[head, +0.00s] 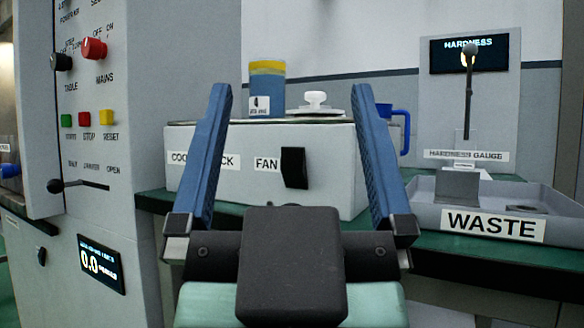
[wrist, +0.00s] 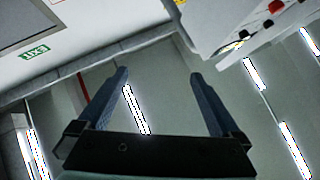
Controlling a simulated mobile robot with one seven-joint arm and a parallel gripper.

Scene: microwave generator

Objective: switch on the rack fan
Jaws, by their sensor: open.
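The cooling rack (head: 220,185) is a pale grey box on the green bench. Its front carries a partly hidden label and a "FAN" label. The black fan rocker switch (head: 294,168) is just right of the "FAN" label; I cannot tell its position. My gripper (head: 288,95) is open and empty, its two blue fingers raised in front of the rack, one each side of the switch in the picture. My gripper also shows in the wrist view (wrist: 158,75), with ceiling and lights behind it and no rack in sight.
A panel (head: 100,100) with knobs and coloured buttons stands at left. A blue cup with a yellow band (head: 267,92) and a white-knobbed lid (head: 316,103) are at the rack's top. A blue-handled mug (head: 396,125), hardness gauge (head: 467,110) and waste tray (head: 540,232) are at right.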

